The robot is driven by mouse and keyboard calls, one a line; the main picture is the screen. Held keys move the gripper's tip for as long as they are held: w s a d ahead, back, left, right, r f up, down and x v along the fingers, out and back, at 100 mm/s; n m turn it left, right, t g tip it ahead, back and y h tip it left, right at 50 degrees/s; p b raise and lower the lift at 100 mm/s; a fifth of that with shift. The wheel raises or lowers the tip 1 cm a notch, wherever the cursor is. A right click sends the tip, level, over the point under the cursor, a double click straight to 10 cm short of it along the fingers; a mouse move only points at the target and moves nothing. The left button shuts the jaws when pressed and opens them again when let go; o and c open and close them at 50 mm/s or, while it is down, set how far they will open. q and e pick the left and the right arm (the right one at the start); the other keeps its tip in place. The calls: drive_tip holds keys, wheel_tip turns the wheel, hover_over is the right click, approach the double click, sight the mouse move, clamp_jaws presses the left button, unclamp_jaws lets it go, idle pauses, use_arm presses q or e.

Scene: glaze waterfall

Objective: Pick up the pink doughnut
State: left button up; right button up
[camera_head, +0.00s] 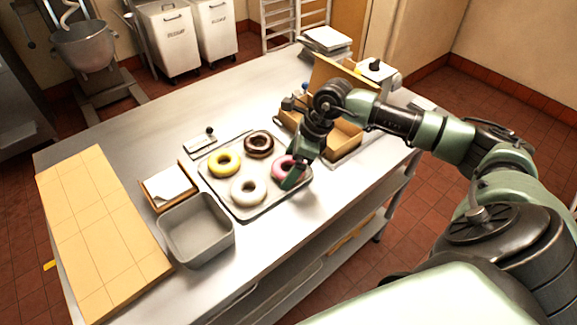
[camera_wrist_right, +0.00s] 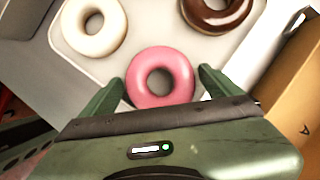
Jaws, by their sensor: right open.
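The pink doughnut (camera_head: 284,168) lies on the right side of a metal tray (camera_head: 240,213) in the head view, partly hidden by my right gripper (camera_head: 293,178). In the right wrist view the pink doughnut (camera_wrist_right: 160,78) lies between the two green fingers of my right gripper (camera_wrist_right: 160,88). The gripper is open, one finger on each side of the doughnut. I cannot tell whether the fingers touch it. My left gripper is not in view.
The tray also holds a yellow doughnut (camera_head: 225,163), a chocolate one (camera_head: 259,144) and a white one (camera_head: 248,190). An open cardboard box (camera_head: 345,139) stands right of the tray. A grey bin (camera_head: 196,231) and a wooden board (camera_head: 97,235) lie to the left.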

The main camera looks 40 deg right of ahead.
drive_tip(key=c, duration=1.1)
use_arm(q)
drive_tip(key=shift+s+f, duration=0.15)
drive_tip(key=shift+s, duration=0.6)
use_arm(e)
drive_tip(key=shift+c, duration=0.9)
